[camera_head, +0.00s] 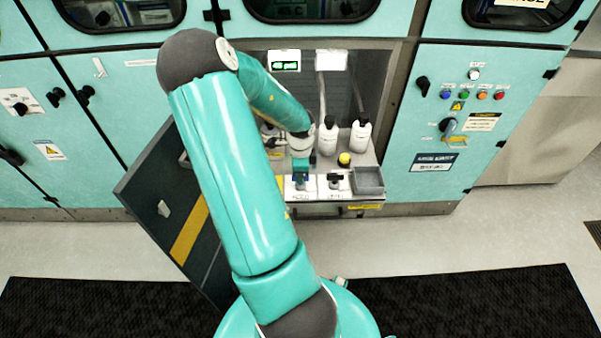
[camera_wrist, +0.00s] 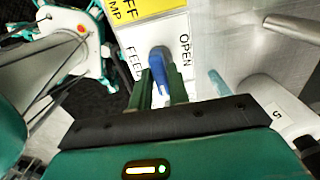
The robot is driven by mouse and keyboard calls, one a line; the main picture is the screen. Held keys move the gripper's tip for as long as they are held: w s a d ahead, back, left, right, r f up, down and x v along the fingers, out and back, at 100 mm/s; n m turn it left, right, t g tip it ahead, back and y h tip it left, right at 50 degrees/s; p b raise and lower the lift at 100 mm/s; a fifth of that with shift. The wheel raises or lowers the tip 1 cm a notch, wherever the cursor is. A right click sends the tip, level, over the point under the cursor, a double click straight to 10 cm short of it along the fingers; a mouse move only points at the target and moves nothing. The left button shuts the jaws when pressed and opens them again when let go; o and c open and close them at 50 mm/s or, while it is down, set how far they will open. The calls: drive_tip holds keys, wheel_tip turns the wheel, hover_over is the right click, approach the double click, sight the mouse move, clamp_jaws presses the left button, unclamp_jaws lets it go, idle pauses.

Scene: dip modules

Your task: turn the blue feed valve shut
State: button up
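The blue feed valve (camera_wrist: 160,75) shows in the wrist view as a blue handle on a white plate lettered FEED and OPEN. My gripper (camera_wrist: 163,88) has its two green fingers close on either side of the handle, with little or no gap, so it looks shut on it. The handle lies roughly in line with the fingers. In the camera_head view my gripper (camera_head: 301,166) is above the left of two white plates at the cabinet's front shelf. A bit of the blue valve (camera_head: 300,183) shows below it there. The fingertips are mostly hidden.
A second valve with a black handle (camera_head: 335,181) stands just to the right, then a grey tray (camera_head: 369,180). White bottles (camera_head: 328,136) stand behind, with a yellow-topped knob (camera_head: 344,159) in front. An open dark door (camera_head: 172,205) is at left.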

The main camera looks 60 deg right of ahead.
drive_tip(key=o, duration=0.3)
drive_tip(key=shift+r, duration=0.1)
wheel_tip(320, 180, up, 14)
drive_tip(key=shift+f, duration=0.2)
idle(0.7)
